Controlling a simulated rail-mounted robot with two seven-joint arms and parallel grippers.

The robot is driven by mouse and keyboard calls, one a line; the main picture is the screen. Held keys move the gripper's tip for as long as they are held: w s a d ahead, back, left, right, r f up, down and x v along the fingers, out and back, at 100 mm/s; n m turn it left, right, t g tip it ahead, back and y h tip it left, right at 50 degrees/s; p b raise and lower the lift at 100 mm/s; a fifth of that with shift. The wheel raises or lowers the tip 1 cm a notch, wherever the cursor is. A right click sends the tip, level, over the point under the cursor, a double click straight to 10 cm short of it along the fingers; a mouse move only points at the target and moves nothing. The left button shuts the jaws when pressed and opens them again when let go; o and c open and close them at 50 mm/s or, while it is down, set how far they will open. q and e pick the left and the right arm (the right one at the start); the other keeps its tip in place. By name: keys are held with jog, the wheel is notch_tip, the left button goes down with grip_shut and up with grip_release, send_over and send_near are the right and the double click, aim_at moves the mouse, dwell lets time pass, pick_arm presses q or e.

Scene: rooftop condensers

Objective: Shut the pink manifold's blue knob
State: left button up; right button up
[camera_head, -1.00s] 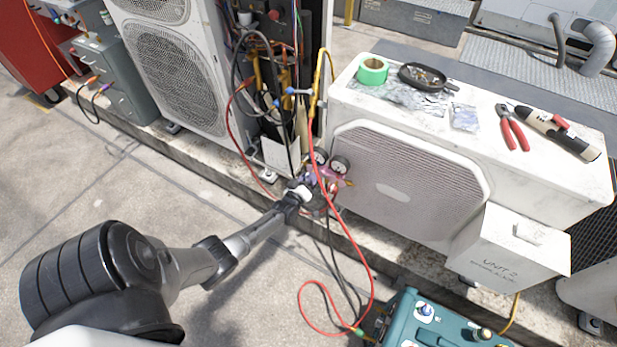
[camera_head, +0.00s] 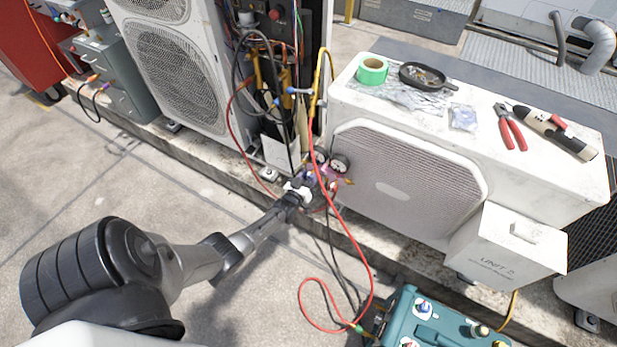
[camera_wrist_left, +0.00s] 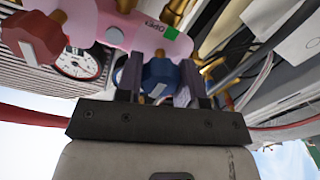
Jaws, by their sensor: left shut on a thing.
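The pink manifold (camera_head: 328,172) hangs between the tall condenser and the low white unit, with two round gauges (camera_head: 340,163) on it. In the left wrist view the manifold (camera_wrist_left: 128,33) fills the upper left, with a green-marked label reading "OPEN" upside down. The blue knob (camera_wrist_left: 160,76) sits between the two fingers of my left gripper (camera_wrist_left: 160,82), which is shut on it. In the head view my left gripper (camera_head: 303,188) reaches the manifold from the lower left and largely hides the knob. A red-brown knob (camera_wrist_left: 33,38) is at the manifold's other end. My right gripper is not in view.
A red hose (camera_head: 349,235) runs down from the manifold to a teal machine (camera_head: 450,325). Dark hoses hang beside it. The low white unit (camera_head: 410,190) stands close on the right, with tape, a pan and pliers on top. The floor at left is open.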

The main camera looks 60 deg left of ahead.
pick_arm(q)
jog(key=o, duration=0.9)
jog(key=shift+s, duration=0.1)
jog(key=shift+s+d, duration=0.2)
jog(key=shift+s, duration=0.05)
jog(key=p+v, duration=0.5)
jog(key=v, duration=0.8)
jog(key=shift+p, duration=0.3)
